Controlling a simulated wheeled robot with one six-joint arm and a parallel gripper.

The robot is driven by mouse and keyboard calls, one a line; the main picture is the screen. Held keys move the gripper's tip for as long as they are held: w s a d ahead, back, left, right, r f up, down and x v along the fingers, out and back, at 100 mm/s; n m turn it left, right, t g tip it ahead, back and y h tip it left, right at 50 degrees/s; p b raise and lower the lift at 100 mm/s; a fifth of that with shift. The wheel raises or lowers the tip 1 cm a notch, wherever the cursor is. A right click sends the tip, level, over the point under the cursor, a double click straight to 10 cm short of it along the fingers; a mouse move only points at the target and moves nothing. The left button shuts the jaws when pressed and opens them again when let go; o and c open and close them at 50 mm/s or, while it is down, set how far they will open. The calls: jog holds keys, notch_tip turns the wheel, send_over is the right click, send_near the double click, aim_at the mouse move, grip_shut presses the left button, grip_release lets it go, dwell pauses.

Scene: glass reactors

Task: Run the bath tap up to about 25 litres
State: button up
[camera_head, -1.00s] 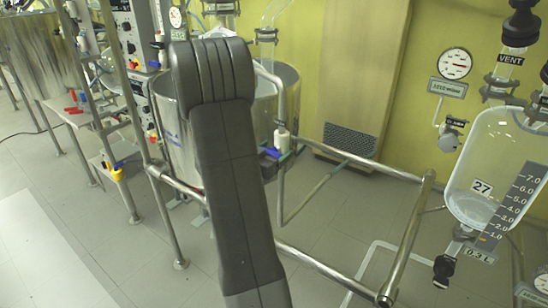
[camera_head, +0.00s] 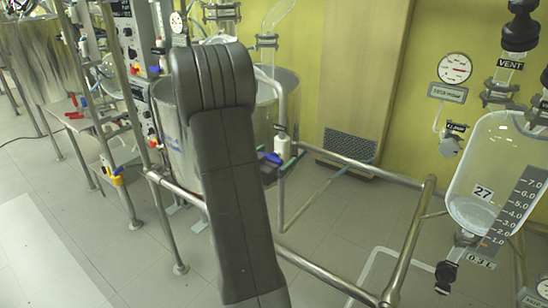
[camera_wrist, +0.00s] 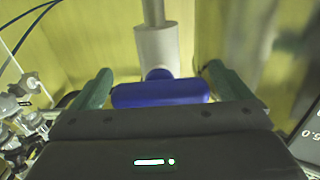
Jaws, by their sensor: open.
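A tap with a blue bar handle (camera_wrist: 160,94) and a pale cylindrical body (camera_wrist: 157,48) fills the middle of the wrist view. My gripper (camera_wrist: 160,86) is open, with one green finger on each side of the handle and a gap visible at both ends. In the head view the blue handle (camera_head: 269,157) and the white tap body (camera_head: 281,143) show just right of my arm. A large shiny steel tub (camera_head: 287,82) stands behind my arm, partly hidden by it. The water level inside and any litre reading cannot be made out.
A steel rail frame (camera_head: 345,160) runs right of the tap. Racks with coloured handles (camera_head: 112,170) stand at the left. The tiled floor (camera_head: 90,230) in front is mostly clear.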

jog(key=b+v, duration=0.1)
jog(key=v, duration=1.2)
jog(key=shift+s+a, duration=0.25)
jog(key=shift+s, duration=0.05)
jog(key=shift+w+d, duration=0.1)
jog(key=p+x, duration=0.1)
jog(key=x, duration=1.2)
jog(key=shift+w+d, duration=0.2)
jog(key=shift+w, duration=0.05)
